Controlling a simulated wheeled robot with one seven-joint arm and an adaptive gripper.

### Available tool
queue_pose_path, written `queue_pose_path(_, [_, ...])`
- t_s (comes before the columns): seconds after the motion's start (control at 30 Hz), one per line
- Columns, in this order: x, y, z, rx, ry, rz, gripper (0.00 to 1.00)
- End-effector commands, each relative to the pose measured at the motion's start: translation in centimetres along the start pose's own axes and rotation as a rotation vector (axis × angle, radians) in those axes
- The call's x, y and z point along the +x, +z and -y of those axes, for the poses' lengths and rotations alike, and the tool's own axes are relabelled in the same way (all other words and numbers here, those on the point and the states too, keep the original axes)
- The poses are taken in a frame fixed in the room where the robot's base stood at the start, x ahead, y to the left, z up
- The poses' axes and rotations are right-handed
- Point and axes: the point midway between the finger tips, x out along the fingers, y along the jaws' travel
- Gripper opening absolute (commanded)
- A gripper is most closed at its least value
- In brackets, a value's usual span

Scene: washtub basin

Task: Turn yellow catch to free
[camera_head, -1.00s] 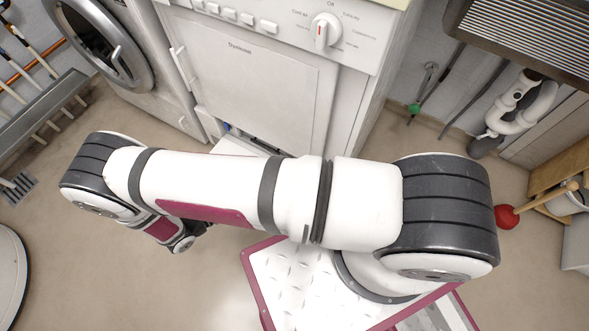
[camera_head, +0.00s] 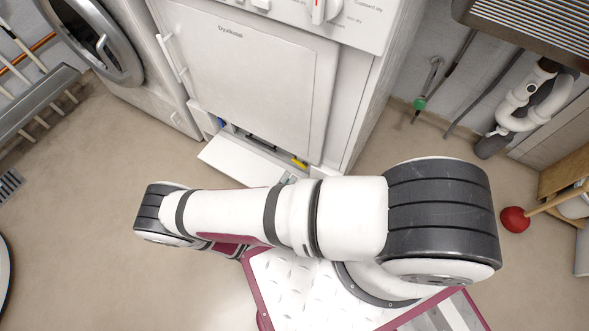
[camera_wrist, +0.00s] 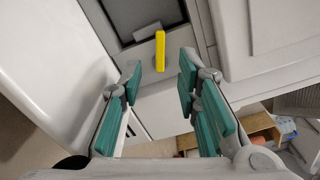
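The yellow catch (camera_wrist: 160,52) is a short upright bar in the wrist view, on a grey panel low in the dryer. In the head view, a small yellow bit of it (camera_head: 299,161) shows in the open compartment at the base of the dryer (camera_head: 245,85). My gripper (camera_wrist: 158,84) is open in the wrist view, with green finger pads on both sides. The catch appears between and beyond the fingertips, with nothing held.
The dryer's lower flap (camera_head: 240,162) hangs open over the floor. It also shows as a white panel at left in the wrist view (camera_wrist: 55,60). A washer (camera_head: 135,60) stands to the left. A red plunger (camera_head: 515,219) lies at right.

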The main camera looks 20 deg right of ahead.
Motion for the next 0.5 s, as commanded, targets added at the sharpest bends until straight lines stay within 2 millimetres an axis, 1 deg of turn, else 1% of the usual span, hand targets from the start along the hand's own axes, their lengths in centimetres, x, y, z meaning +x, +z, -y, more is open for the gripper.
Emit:
queue_pose_path(0.03, [1.0, -0.1, -0.1, -0.001, -0.001, -0.002, 0.3])
queue_pose_path(0.1, [2.3, -0.1, -0.1, 0.0, -0.003, -0.002, 0.3])
queue_pose_path(0.23, [4.2, -0.1, -0.1, 0.0, -0.001, -0.002, 0.3])
queue_pose_path(0.33, [5.1, -0.1, -0.1, 0.0, 0.0, -0.001, 0.3])
queue_pose_path(0.5, [5.8, 0.0, 0.0, 0.001, 0.001, -0.001, 0.3])
